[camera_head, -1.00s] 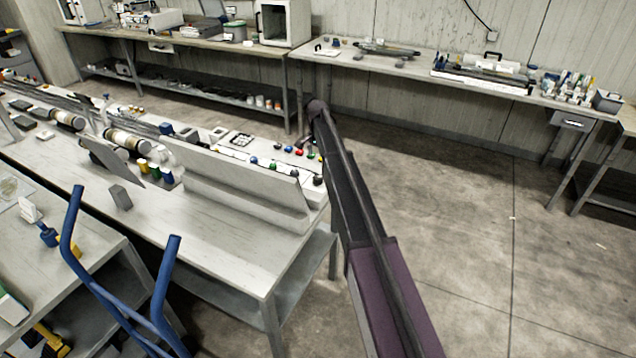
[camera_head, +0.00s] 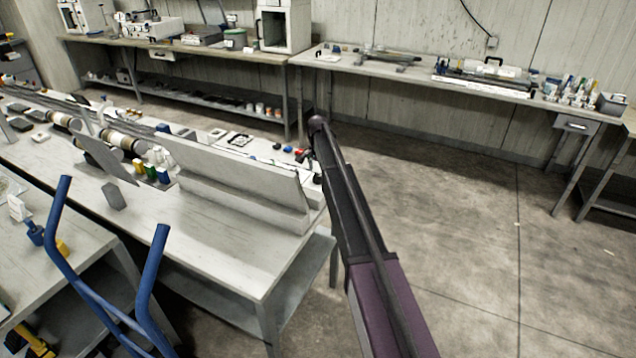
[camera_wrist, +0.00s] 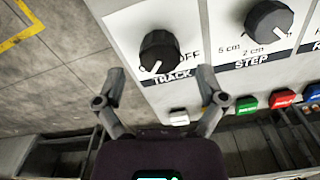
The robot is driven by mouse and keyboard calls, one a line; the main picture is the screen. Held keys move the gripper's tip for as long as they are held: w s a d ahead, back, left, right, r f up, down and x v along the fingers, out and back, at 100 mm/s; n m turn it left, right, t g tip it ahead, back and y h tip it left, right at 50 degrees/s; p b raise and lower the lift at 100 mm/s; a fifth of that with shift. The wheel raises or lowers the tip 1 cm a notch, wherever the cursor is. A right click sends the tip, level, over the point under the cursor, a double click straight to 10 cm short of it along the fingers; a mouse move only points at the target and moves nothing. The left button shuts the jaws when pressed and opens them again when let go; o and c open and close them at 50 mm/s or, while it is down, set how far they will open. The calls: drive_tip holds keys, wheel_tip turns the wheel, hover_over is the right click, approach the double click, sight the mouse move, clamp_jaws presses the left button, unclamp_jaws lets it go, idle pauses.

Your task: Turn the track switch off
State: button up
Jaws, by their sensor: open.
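The track switch (camera_wrist: 160,52) is a black round knob on a white panel, above the label TRACK in the wrist view. Its white pointer mark faces the lower edge of the knob in the picture. The letters OFF show just right of it, partly covered by the knob. My gripper (camera_wrist: 162,86) is open, with one finger to the lower left of the knob and one to the lower right. Nothing is between the fingers, and contact with the knob cannot be told. In the head view the gripper is mostly hidden beyond my arm.
A similar STEP knob (camera_wrist: 268,20) is to the right. A white button (camera_wrist: 179,117) and green (camera_wrist: 247,104), red (camera_wrist: 282,98) and blue (camera_wrist: 312,92) buttons lie below. In the head view, a raised white board (camera_head: 235,168) stands on the bench beside my arm. Floor is clear at right.

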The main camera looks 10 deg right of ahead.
sight(318, 176)
drive_tip(key=shift+f+b, duration=1.25)
drive_tip(key=shift+f, duration=0.25)
drive_tip(key=shift+c, duration=0.2)
drive_tip(key=c, duration=1.1)
